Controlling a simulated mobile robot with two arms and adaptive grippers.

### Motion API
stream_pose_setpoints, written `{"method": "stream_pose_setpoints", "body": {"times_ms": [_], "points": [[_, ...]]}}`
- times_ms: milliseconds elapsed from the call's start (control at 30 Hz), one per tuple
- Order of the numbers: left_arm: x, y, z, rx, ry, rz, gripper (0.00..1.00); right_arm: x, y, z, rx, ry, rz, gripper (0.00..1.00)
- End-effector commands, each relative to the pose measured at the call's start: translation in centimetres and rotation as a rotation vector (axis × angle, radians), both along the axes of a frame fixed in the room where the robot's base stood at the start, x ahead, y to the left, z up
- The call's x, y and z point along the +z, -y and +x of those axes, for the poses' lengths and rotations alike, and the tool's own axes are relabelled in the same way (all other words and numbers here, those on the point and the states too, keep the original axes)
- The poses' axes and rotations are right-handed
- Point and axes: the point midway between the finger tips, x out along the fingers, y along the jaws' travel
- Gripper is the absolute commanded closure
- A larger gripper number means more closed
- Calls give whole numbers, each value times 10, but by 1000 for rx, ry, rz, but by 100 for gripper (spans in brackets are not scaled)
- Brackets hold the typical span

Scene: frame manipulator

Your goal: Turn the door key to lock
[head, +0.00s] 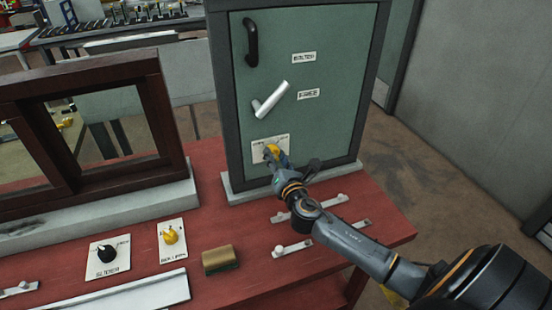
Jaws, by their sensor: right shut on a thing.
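The green door panel (325,75) stands upright in a dark frame (219,110) on the red table. A white label plate (284,139) is low on its left side. A small yellow piece, which looks like the door key (272,149), shows at that plate. My right gripper (274,158) reaches in from the lower right and is shut on the key. The fingers cover much of the key and plate, so the key's exact angle cannot be told. My left gripper is not in view.
A silver lever handle (272,99) and a black pull handle (251,40) are above on the door. A dark wooden window frame (160,115) stands left. A black knob (106,253), yellow knob (170,237), brown block (220,259) and sliders (293,248) lie on the table (205,195).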

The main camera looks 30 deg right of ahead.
Motion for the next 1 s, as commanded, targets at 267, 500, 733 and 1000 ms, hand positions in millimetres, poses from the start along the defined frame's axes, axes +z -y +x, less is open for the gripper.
{"method": "stream_pose_setpoints", "body": {"times_ms": [267, 500, 733, 1000], "points": [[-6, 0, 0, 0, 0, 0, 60, 0, 1, 0, -3, 64, 259, 96], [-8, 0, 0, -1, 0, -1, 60, 0, 2, 0, -3, 118, 481, 96], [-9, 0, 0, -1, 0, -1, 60, 1, 2, 0, -2, 170, 694, 96], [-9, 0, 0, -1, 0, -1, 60, 1, 3, 0, -2, 228, 936, 96]]}}
